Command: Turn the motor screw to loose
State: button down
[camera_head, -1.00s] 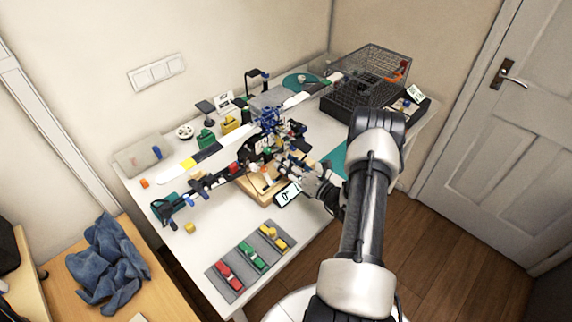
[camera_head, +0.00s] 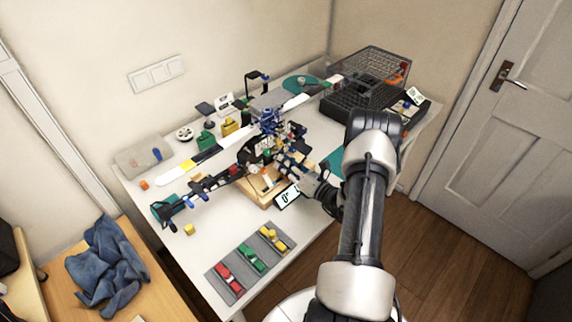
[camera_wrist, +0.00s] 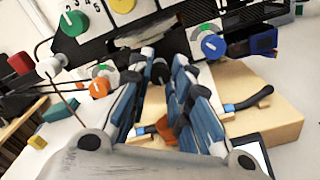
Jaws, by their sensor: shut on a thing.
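The servo rig (camera_head: 262,150) stands on a wooden block (camera_head: 258,190) in the middle of the white table. My gripper (camera_head: 285,167) reaches it from the right. In the wrist view my gripper's (camera_wrist: 164,68) blue-and-grey fingers point up at the lower edge of the black panel and close around a small part there. That part sits at the motor screw's place, but the fingers largely hide it, so its turn position cannot be read. An orange knob (camera_wrist: 98,88) is left of the fingers and a blue knob (camera_wrist: 212,45) right of them.
A small display (camera_head: 287,196) stands by the block, partly hidden by my gripper. Red, green and yellow pieces (camera_head: 228,277) lie on grey plates at the front. A wire basket (camera_head: 365,75) is at the back right. Open table lies left of the front plates.

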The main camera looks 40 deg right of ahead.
jog(key=shift+n, duration=0.3)
jog(key=n+b, duration=0.1)
jog(key=n, duration=0.2)
jog(key=shift+f+n+b, duration=0.1)
jog(key=shift+n+b, duration=0.3)
jog(key=n+b, duration=0.1)
jog(key=n, duration=0.2)
jog(key=shift+n, duration=0.3)
jog(key=n+b, duration=0.2)
jog(key=n, duration=0.2)
jog(key=shift+a, duration=0.1)
jog(key=shift+n+b, duration=0.55)
jog(key=shift+n, duration=1.15)
jog(key=c, duration=1.5)
grip_release()
jog(key=shift+o, duration=0.2)
